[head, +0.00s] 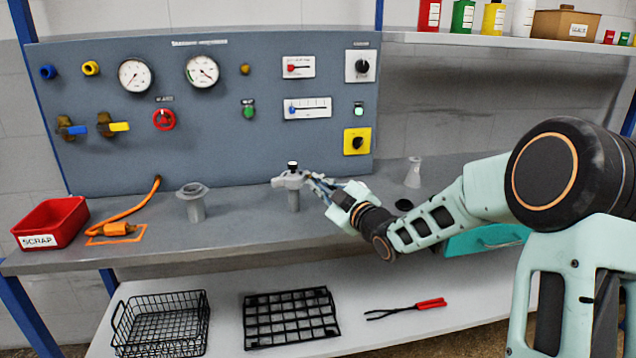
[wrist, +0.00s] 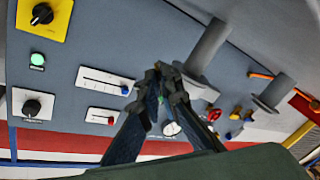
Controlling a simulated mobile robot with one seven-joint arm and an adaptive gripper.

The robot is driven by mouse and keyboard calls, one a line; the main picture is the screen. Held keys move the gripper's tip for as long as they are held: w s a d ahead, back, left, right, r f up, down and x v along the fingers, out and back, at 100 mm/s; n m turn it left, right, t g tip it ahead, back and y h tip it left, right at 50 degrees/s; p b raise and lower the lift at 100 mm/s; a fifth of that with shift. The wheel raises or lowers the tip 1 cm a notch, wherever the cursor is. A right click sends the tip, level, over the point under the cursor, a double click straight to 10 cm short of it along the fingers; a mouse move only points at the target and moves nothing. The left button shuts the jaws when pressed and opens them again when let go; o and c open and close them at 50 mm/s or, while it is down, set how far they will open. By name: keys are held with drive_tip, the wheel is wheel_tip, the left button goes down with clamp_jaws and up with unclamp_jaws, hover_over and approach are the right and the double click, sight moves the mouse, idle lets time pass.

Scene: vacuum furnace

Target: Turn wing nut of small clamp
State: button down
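The small clamp (head: 288,181) is a pale grey ring with a side lug, around the top of a short upright grey pipe (head: 294,201). A black-and-white cap tops the pipe. My gripper (head: 309,180) reaches in from the right, with its fingertips at the clamp's right side. In the wrist view my gripper's fingertips (wrist: 164,75) are close together beside the clamp (wrist: 194,82), at the end of the pipe (wrist: 207,46). The wing nut cannot be made out apart from the fingertips. Whether they hold it does not show.
A wider flanged pipe (head: 193,202) stands to the left, with an orange hose (head: 135,205) and red scrap bin (head: 50,224) beyond. A clear flask (head: 413,173) stands at right. The control panel (head: 225,140) rises close behind. The bench front is clear.

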drive_tip(key=m+p, duration=0.1)
drive_tip(key=m, duration=0.3)
drive_tip(key=shift+m+p, duration=0.85)
drive_tip(key=shift+m, duration=1.15)
drive_tip(key=c, duration=2.4)
unclamp_jaws()
drive_tip(key=v, duration=1.2)
